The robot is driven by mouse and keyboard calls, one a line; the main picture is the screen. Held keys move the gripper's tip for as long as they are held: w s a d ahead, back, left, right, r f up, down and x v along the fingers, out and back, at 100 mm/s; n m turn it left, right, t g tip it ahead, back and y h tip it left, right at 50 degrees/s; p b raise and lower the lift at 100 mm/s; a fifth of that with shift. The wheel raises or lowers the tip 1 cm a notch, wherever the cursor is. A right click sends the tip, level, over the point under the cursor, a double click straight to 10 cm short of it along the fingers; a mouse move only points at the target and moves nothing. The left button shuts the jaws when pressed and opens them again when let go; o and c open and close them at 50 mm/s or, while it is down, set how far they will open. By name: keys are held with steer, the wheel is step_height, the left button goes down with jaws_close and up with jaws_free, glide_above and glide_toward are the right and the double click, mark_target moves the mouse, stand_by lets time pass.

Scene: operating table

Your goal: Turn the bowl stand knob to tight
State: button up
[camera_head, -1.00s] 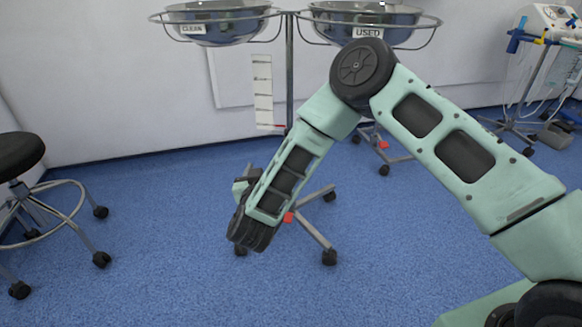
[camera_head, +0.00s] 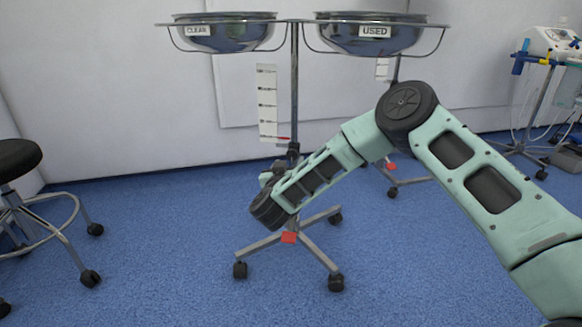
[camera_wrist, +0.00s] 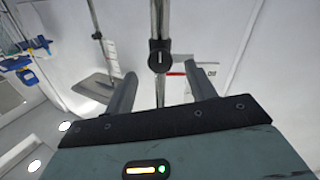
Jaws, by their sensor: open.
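The bowl stand is a metal pole (camera_head: 294,85) on a wheeled base, holding two steel bowls labelled CLEAN (camera_head: 225,35) and USED (camera_head: 370,36). Its dark knob (camera_head: 293,150) is on the pole just below the scale card. In the wrist view the black round knob (camera_wrist: 159,55) lies ahead, roughly centred between the fingers. My gripper (camera_wrist: 160,72) is open and empty, one finger to each side of the pole's line. Contact with the knob cannot be told. In the head view my wrist largely hides the gripper, in front of the lower pole.
A white scale card (camera_head: 267,103) with a red mark hangs left of the pole. A black stool (camera_head: 18,160) stands at the left and medical equipment (camera_head: 550,60) at the right. Another wheeled stand base (camera_head: 392,180) is behind my arm. Blue floor (camera_head: 160,235) between stool and stand is clear.

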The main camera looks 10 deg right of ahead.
mark_target(292, 156)
steer(key=shift+b+x, duration=0.7)
steer(key=shift+x, duration=1.4)
steer(key=shift+c, duration=0.2)
steer(key=c, duration=0.9)
steer(key=shift+r+p, duration=0.1)
steer(key=shift+p, duration=0.3)
